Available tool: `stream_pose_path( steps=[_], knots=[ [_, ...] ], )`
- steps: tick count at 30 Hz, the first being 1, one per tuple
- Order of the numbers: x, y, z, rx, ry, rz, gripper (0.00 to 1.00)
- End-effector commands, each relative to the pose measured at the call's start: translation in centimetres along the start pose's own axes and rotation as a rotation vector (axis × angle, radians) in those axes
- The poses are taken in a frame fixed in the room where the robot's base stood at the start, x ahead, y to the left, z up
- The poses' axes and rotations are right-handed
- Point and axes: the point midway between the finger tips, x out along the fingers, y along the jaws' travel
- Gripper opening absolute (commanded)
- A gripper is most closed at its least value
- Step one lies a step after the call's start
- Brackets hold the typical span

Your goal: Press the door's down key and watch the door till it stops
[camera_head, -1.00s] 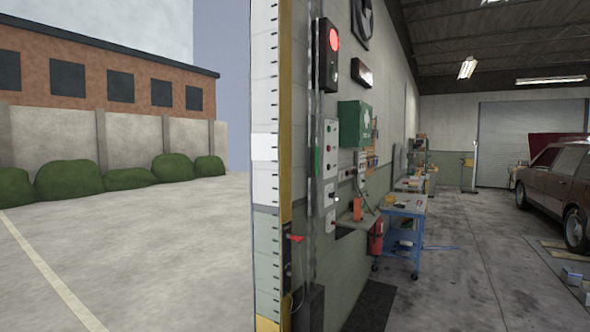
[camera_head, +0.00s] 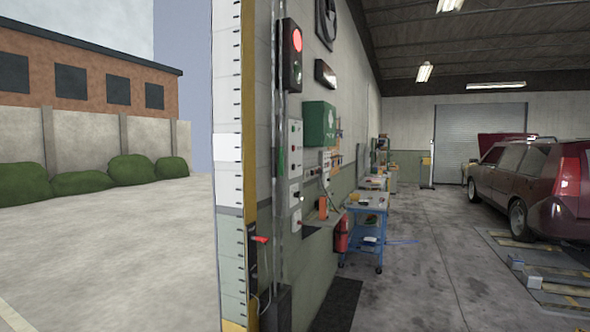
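The near doorway stands open in the head view, with no door panel in view across it. Its edge (camera_head: 229,180) is a tall pale post with tick marks and a yellow strip. On the wall just right of it is a grey control box (camera_head: 295,148) with small coloured buttons, too small to read. A second grey box (camera_head: 296,194) sits below it. A signal light (camera_head: 292,55) above shows red. A rolled door (camera_head: 480,143) at the far end looks shut. My gripper is not in view.
A blue cart (camera_head: 368,228), a red fire extinguisher (camera_head: 342,235) and a dark mat (camera_head: 336,305) line the wall. A dark red car (camera_head: 535,185) stands at right beside ramps (camera_head: 540,262). The floor between is clear. Open paving lies left.

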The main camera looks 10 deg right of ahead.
Motion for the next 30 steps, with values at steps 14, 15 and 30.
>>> stream_pose_path(
  steps=[14, 15, 30],
  knots=[
    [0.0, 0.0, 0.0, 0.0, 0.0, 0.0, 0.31],
    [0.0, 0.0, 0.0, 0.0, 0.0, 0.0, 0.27],
    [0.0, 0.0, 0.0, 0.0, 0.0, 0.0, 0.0]
  ],
)
